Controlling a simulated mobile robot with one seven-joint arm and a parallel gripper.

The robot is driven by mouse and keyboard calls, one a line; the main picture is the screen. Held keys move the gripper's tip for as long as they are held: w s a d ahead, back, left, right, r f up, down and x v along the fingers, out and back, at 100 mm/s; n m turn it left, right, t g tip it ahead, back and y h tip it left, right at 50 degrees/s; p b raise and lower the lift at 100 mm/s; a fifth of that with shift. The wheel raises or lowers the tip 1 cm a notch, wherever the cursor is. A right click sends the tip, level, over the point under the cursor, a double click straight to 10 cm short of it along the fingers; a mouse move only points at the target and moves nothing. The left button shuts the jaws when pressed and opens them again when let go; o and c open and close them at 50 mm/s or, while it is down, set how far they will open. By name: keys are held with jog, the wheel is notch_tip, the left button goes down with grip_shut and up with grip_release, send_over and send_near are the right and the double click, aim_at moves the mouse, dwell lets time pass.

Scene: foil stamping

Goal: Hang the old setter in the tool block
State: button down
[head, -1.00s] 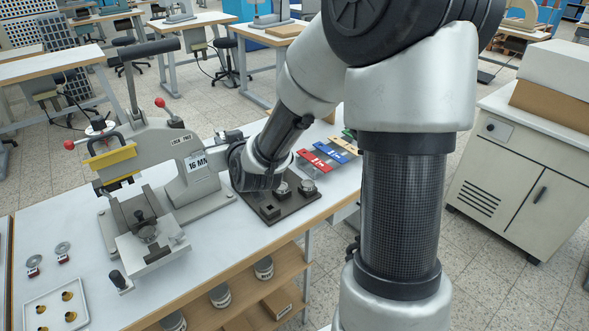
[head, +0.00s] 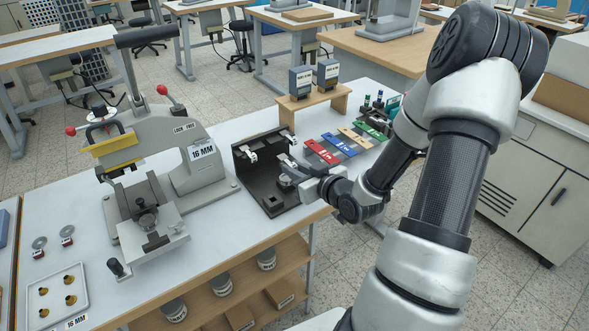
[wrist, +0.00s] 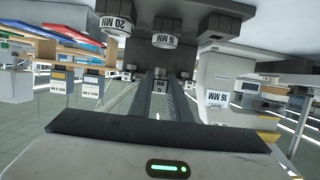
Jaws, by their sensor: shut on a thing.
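The tool block (head: 262,190) is a dark base with an upright back wall, on the bench right of the press. My gripper (head: 292,168) is low at its right side, pointing left over the base. In the wrist view, which is upside down, my gripper (wrist: 161,82) is shut on a small dark piece with a pale label (wrist: 160,88), which I take as the old setter. The dark block fills the view above it. Silver pieces marked 20 MM (wrist: 118,27) and 16 MM (wrist: 165,41) are on the block. I cannot tell whether the held setter touches the block.
The press (head: 150,165), labelled 16 MM, stands left of the block. Red, blue and other coloured strips (head: 322,151) lie to its right. A wooden riser (head: 313,105) with two boxes stands behind. A white tray (head: 57,292) is at front left.

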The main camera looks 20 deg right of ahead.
jog(key=shift+w+a+b, duration=0.15)
jog(key=shift+w+a, duration=0.05)
jog(key=shift+w, duration=0.75)
jog(key=shift+w+a+b, duration=0.2)
jog(key=shift+w, duration=0.8)
jog(key=shift+w+a+b, duration=0.15)
jog(key=shift+w+a, duration=0.05)
jog(key=shift+w, duration=0.75)
jog(key=shift+b, duration=0.4)
jog(key=shift+w+a+b, duration=0.2)
jog(key=shift+w+b, duration=0.1)
jog(key=shift+w, duration=0.7)
jog(key=shift+w+a+b, duration=0.15)
jog(key=shift+w+b, duration=0.1)
jog(key=shift+w, duration=0.75)
jog(key=c, duration=1.6)
grip_release()
jog(key=shift+o, duration=0.2)
jog(key=p, duration=0.2)
send_near(285, 159)
jog(key=shift+s+d+r, duration=0.1)
jog(key=shift+s+r, duration=0.8)
jog(key=shift+r, duration=0.2)
